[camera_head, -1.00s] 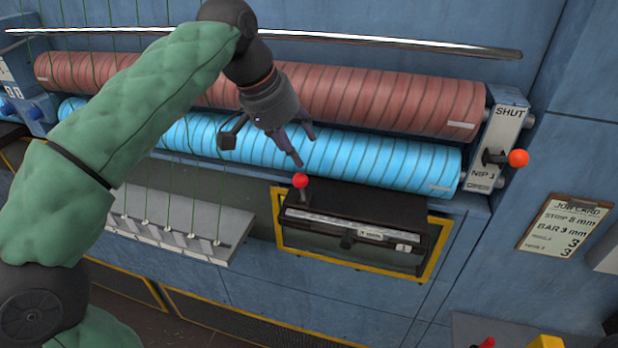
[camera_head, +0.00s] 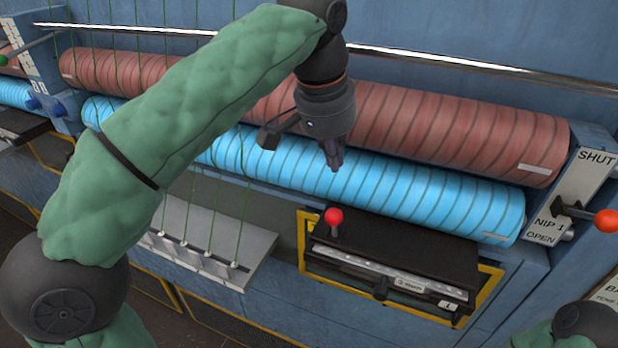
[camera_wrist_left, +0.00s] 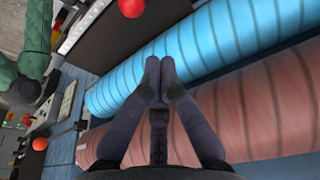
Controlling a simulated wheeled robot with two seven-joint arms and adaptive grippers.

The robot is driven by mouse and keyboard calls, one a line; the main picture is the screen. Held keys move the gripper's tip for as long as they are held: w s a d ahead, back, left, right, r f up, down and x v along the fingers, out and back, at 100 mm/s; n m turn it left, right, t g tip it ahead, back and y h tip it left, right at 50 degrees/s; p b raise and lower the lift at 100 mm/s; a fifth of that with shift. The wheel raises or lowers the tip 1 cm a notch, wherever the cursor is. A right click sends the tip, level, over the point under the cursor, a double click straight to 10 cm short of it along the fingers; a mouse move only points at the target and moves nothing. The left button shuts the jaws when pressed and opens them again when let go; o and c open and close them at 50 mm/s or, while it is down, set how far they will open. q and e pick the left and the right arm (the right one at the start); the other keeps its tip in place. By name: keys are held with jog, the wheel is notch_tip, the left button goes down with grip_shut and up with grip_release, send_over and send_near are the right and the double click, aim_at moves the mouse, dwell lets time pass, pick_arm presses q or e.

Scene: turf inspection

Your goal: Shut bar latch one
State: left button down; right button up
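The unit marked 1 is a black box (camera_head: 405,245) below the blue roller, with a pale bar along its front. A lever with a red ball knob (camera_head: 334,216) stands up at its left end; I take this as the bar latch. The knob also shows at the top of the left wrist view (camera_wrist_left: 131,7). My left gripper (camera_head: 335,168) is above the knob, in front of the blue roller and apart from the knob. Its fingertips (camera_wrist_left: 160,75) are together with nothing between them. My right gripper is not visible.
The blue roller (camera_head: 420,190) and red-brown roller (camera_head: 450,130) run behind the gripper. The nip lever's orange knob (camera_head: 607,221) sticks out at the right. A grey ledge with green strands (camera_head: 220,240) lies left of the box.

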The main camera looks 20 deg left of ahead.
pick_arm(q)
jog(key=shift+s+d+f, duration=0.4)
jog(key=shift+f, duration=0.2)
jog(key=shift+s+d+f, duration=0.35)
jog(key=shift+f, duration=0.2)
send_over(334, 228)
jog(key=w, duration=0.3)
notch_tip(334, 228, down, 6)
jog(key=r, duration=0.1)
notch_tip(334, 228, down, 2)
jog(key=shift+d, duration=0.15)
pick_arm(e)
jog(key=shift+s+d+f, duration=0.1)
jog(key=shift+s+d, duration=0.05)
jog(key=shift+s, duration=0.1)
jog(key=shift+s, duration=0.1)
